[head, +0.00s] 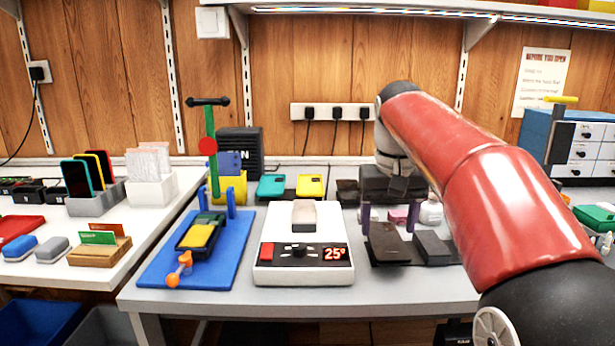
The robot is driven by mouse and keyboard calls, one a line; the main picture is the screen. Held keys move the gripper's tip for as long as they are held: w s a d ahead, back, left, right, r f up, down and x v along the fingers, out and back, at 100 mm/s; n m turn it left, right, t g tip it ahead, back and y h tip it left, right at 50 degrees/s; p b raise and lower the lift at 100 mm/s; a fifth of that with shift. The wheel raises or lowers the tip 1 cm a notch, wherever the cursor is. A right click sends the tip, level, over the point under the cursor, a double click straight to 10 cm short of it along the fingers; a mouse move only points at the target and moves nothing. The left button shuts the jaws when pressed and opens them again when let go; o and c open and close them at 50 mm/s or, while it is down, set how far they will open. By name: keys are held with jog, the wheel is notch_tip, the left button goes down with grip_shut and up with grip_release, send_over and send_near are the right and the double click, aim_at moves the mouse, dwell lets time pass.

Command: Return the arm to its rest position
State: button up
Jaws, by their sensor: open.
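My red arm (465,170) reaches in from the lower right and bends down over the right part of the grey workbench (258,298). My gripper (389,222) points down with its two dark fingers apart. No object shows held between them. The fingertips are close to a dark flat block (388,246) and a second dark block (432,247). I cannot tell whether the fingers touch anything. The wrist and fingers hide part of the dark case behind them.
A white device (303,264) reading 25 stands mid-bench. Teal (271,186) and yellow (310,186) phones lie behind. A blue drawer cabinet (540,135) stands right; a shelf hangs above.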

jog(key=shift+t, duration=0.7)
jog(key=s, duration=0.2)
jog(key=s+f, duration=0.1)
jog(key=s, duration=0.2)
jog(key=s+f, duration=0.1)
jog(key=s, duration=0.1)
jog(key=shift+s+a, duration=0.1)
jog(key=shift+s, duration=0.25)
jog(key=s+f+t, duration=0.3)
jog(key=s+f, duration=1)
jog(key=s, duration=0.2)
jog(key=shift+s+d+f, duration=0.35)
jog(key=shift+s+d, duration=0.05)
jog(key=shift+d, duration=0.05)
